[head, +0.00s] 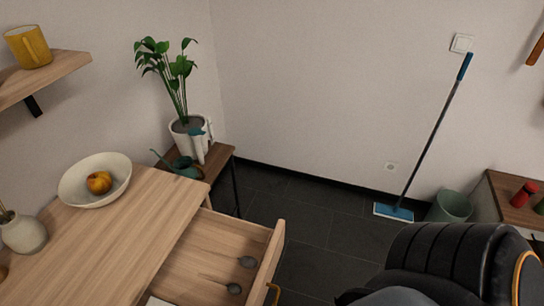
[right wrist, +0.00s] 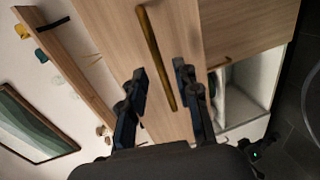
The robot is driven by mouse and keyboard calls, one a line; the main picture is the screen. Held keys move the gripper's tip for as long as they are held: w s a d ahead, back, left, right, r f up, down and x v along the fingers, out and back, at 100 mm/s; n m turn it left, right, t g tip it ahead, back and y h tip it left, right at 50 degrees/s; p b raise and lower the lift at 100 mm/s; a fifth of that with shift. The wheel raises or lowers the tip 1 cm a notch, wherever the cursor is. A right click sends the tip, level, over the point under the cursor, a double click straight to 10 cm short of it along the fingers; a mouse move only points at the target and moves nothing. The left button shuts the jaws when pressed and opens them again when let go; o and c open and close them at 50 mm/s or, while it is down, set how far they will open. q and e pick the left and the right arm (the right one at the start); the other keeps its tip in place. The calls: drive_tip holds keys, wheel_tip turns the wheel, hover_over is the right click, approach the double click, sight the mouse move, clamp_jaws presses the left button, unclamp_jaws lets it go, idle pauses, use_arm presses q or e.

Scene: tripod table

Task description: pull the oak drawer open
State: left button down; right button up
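The oak drawer (head: 200,262) stands pulled out from the wooden table in the head view, with dark spoon-like utensils (head: 247,262) inside. Part of a brass handle (head: 274,292) shows on its front, at the bottom of the picture. In the right wrist view, a long brass handle (right wrist: 153,45) runs across a wooden front (right wrist: 190,28). My right gripper (right wrist: 163,78) is open, with one finger on each side of this handle's line. I cannot tell whether either finger touches it. My left gripper is in neither view.
A bowl with a fruit (head: 72,192) and a vase (head: 22,234) stand on the tabletop. A potted plant (head: 186,130) and a watering can (head: 184,168) stand behind. A mop (head: 430,140) leans on the wall beside a bin (head: 452,205). Dark floor (head: 310,215) lies clear beyond the drawer.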

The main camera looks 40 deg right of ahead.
drive_tip(key=v, duration=0.8)
